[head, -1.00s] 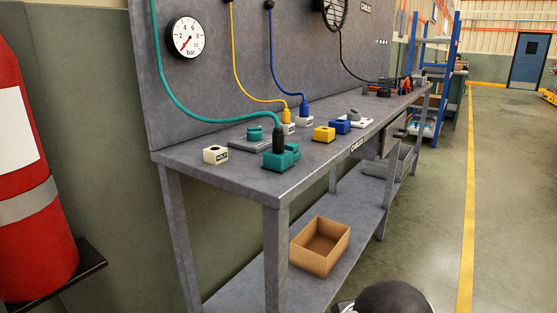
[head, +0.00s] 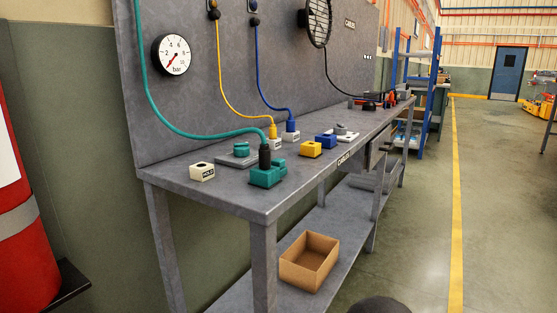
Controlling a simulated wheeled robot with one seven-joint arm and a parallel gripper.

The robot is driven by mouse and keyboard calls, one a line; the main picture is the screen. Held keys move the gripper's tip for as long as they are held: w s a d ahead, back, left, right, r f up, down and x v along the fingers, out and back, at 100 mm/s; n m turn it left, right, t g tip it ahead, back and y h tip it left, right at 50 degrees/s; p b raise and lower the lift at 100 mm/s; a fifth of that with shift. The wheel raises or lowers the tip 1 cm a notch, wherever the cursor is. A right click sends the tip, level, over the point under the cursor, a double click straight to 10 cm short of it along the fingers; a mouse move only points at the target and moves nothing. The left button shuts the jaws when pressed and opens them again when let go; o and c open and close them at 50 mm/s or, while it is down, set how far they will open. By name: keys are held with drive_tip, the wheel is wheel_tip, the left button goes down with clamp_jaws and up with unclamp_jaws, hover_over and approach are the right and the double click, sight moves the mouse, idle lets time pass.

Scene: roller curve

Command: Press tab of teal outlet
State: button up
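The teal outlet (head: 267,178) is a block near the left end of the grey workbench (head: 230,202). The dark plug (head: 264,156) of the teal cable (head: 146,80) stands upright in it. The tab is too small to tell apart for certain; a small raised teal part (head: 279,163) shows at the block's right side. My gripper is not in view.
A white HOLD block (head: 202,172) and a grey plate with a teal knob (head: 240,150) sit near the outlet. Yellow (head: 311,149) and blue (head: 326,141) blocks stand farther along. A cardboard box (head: 309,262) is on the lower shelf. A red extinguisher (head: 22,230) stands left. The right floor is clear.

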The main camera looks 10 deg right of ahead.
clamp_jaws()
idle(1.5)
